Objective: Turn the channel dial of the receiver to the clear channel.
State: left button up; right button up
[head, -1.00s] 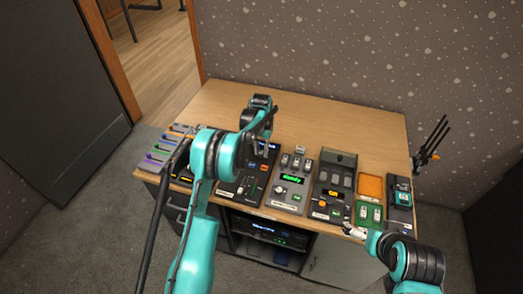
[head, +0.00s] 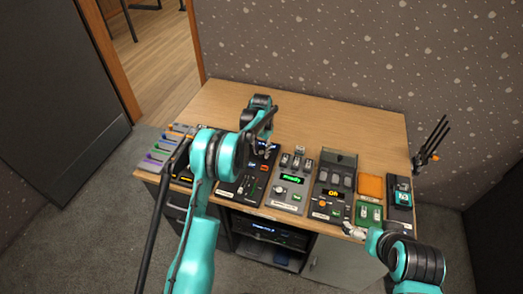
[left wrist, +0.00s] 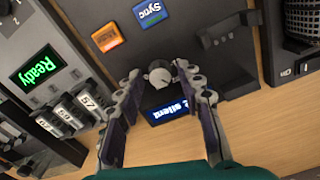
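The receiver is a dark panel (left wrist: 190,45) with a small round silver channel dial (left wrist: 159,75), a lit blue display (left wrist: 167,111) whose text I cannot read surely, an orange button (left wrist: 107,37) and a blue button marked Sync (left wrist: 150,12). My left gripper (left wrist: 159,70) has one fingertip on each side of the dial, very close to it; I cannot tell whether both fingers touch it. In the head view my left gripper (head: 265,138) is over the receiver and hides part of it. My right gripper (head: 354,231) is by the table's front edge, away from the receiver, its fingers too small to judge.
A grey panel with a green Ready display (head: 292,180) stands right of the receiver. Further right are a dark switch panel (head: 333,185), an orange and green box (head: 369,213) and a dark device (head: 400,194). Coloured faders (head: 160,152) are at the left. The table's back (head: 330,120) is clear.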

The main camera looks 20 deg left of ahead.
aim_at(261, 153)
pick_arm(q)
notch_tip(261, 153, up, 12)
dwell(0.7)
dwell(0.4)
jog(key=s+d+r+n+t, duration=0.2)
jog(key=s+r+t, duration=0.2)
jog(key=s+r, duration=1.15)
jog(key=s+f+t, duration=0.1)
jog(key=s+f, duration=0.2)
jog(key=s, duration=0.7)
jog(key=s+d+f+n+t, duration=0.1)
jog(key=s+f+t, duration=0.1)
jog(key=s, duration=0.9)
jog(key=shift+f, duration=0.9)
